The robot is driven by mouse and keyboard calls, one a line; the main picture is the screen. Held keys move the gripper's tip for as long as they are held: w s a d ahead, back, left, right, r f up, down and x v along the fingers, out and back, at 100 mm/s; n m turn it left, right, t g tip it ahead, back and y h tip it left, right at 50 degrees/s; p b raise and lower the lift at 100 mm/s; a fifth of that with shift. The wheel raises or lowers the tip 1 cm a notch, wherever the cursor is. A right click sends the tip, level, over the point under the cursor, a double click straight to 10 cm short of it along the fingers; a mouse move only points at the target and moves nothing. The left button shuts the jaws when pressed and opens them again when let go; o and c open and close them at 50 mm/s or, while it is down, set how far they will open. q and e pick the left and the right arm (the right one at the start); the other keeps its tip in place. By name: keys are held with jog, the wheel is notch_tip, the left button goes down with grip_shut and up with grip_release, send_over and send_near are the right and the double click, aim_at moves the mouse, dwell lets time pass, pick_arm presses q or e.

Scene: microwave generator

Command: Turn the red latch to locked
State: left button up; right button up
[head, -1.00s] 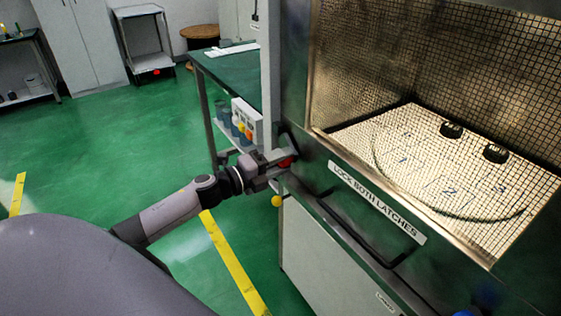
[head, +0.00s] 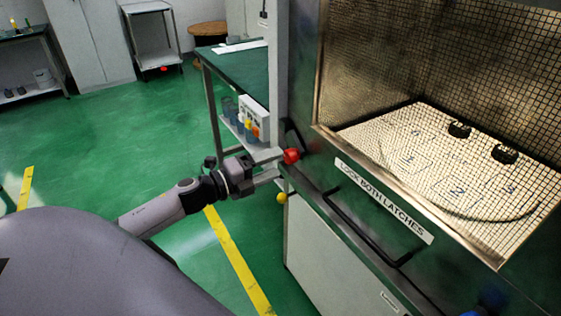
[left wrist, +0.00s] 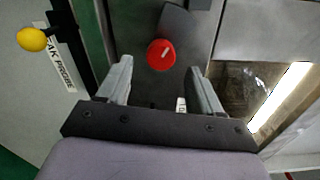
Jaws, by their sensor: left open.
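The red latch (head: 291,156) is a round red knob on a dark plate at the left front corner of the microwave cabinet. In the left wrist view the red knob (left wrist: 161,54) has a white mark and shows ahead, between the finger lines. My left gripper (head: 275,164) is open, its fingertips just left of the knob. I cannot tell whether they touch it. In the left wrist view the open fingers (left wrist: 159,72) hold nothing. A "LOCK BOTH LATCHES" label (head: 383,200) is on the cabinet front. My right gripper is out of view.
A yellow knob (head: 281,198) sits below the red latch; it also shows in the left wrist view (left wrist: 33,39). A black handle (head: 365,228) crosses the cabinet front. A green-topped bench (head: 240,70) stands behind. The green floor at left is clear.

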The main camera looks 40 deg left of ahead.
pick_arm(q)
jog(key=shift+v, duration=1.15)
jog(key=s+d+f+n+g+y+p, duration=0.2)
jog(key=s+d+f+n, duration=0.5)
jog(key=n, duration=0.4)
jog(key=s+d+f+n+g+y+p, duration=0.2)
jog(key=s+d+f+n+g+p, duration=0.1)
jog(key=s+d+f+n, duration=0.5)
jog(key=s+d+n+g, duration=0.1)
jog(key=s+d+n, duration=0.1)
jog(key=s+n, duration=0.1)
jog(key=shift+s+y, duration=0.4)
jog(key=shift+s, duration=0.2)
jog(key=shift+w, duration=0.1)
